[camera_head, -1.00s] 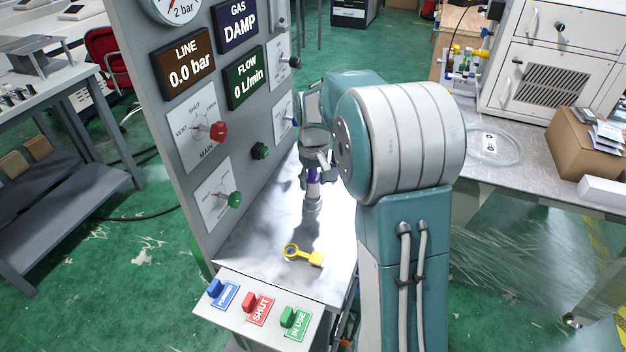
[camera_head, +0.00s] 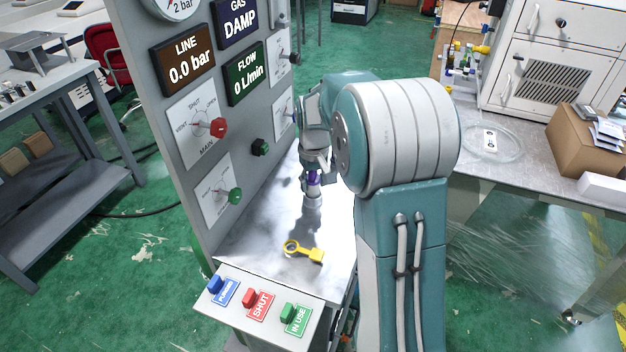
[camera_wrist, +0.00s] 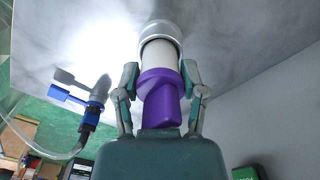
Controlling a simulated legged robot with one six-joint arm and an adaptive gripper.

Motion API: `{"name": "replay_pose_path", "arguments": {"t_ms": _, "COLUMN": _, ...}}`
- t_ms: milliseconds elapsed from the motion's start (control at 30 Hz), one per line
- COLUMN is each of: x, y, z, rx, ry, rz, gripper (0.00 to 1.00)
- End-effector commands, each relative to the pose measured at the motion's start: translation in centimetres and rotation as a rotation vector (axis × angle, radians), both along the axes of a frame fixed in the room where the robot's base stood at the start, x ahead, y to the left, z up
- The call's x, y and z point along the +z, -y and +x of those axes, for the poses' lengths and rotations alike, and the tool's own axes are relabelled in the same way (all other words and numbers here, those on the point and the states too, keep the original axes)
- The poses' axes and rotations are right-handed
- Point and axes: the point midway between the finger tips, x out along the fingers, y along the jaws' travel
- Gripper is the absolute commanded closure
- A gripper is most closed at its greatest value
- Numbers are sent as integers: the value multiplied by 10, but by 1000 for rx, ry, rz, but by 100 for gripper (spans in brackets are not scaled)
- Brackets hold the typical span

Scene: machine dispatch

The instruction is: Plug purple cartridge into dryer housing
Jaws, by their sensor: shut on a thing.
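The purple cartridge (camera_wrist: 162,105) has a purple body and a white cylindrical part (camera_wrist: 160,55). My gripper (camera_wrist: 160,75) is shut on it, with one finger on each side. The white part meets the clear or metallic rim of the dryer housing (camera_wrist: 157,29) and seems partly inside it; the depth is hidden. In the head view, the purple cartridge (camera_head: 313,178) is upright under my gripper (camera_head: 315,168). The housing (camera_head: 313,197) stands on the bench directly below, seemingly in line with it.
A yellow ring-ended tool (camera_head: 303,251) lies in front on the bench. The panel with red (camera_head: 218,127) and green (camera_head: 235,195) knobs rises at left. A blue fitting (camera_wrist: 82,98) with a hose is beside the housing in the wrist view.

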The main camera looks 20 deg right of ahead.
Motion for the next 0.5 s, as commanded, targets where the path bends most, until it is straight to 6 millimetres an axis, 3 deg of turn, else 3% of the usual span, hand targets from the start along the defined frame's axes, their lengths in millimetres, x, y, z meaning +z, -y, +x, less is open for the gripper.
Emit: {"name": "replay_pose_path", "arguments": {"t_ms": 500, "x": -10, "y": 0, "z": 0, "rx": 0, "ry": 1, "rz": 0, "gripper": 100}}
